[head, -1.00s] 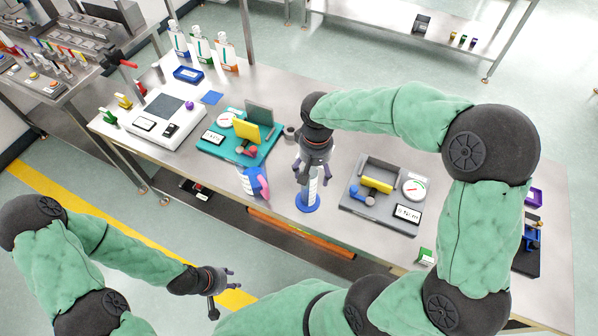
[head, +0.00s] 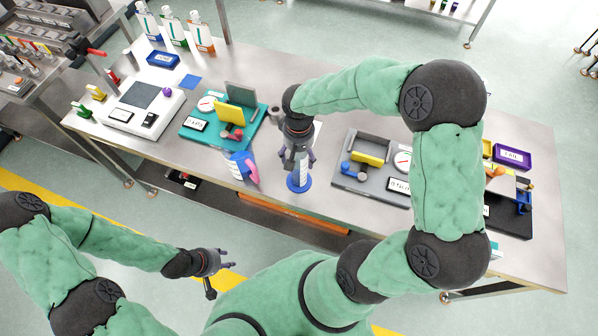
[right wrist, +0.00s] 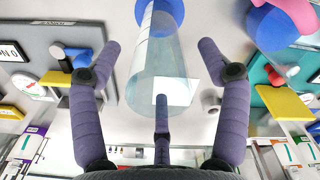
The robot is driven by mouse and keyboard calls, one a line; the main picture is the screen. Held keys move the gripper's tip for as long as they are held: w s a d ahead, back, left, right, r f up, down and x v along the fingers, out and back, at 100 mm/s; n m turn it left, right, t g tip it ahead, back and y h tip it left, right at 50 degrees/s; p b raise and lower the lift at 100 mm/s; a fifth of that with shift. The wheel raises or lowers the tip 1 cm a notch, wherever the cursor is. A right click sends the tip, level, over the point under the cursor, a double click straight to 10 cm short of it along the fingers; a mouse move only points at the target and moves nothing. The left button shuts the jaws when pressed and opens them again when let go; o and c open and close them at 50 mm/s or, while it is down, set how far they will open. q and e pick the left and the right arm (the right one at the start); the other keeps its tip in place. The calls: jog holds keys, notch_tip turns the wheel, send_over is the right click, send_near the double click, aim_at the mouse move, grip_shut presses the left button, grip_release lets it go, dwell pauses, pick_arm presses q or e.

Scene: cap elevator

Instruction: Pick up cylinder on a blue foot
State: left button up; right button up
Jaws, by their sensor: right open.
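The clear cylinder on a blue foot (head: 299,184) stands upright near the front edge of the table. In the right wrist view its clear tube (right wrist: 150,75) and blue foot (right wrist: 160,12) show. My right gripper (head: 298,160) is above the foot, around the upper tube in the head view. In the right wrist view the open fingers of my right gripper (right wrist: 160,58) spread on both sides of the tube, with gaps on both sides. The third finger overlaps the tube's near end; contact cannot be told. My left gripper (head: 224,272) is open and empty, off the table.
A blue-and-white vessel with a pink part (head: 241,167) stands close left of the cylinder. A teal tray (head: 193,139) lies behind it. A grey tray (head: 349,181) with a yellow block and a dial is close on the right. A white scale (head: 121,114) is further left.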

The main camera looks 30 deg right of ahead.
notch_tip(320, 180, down, 3)
jog(key=shift+r, duration=0.15)
grip_shut()
jog(key=shift+r, duration=0.15)
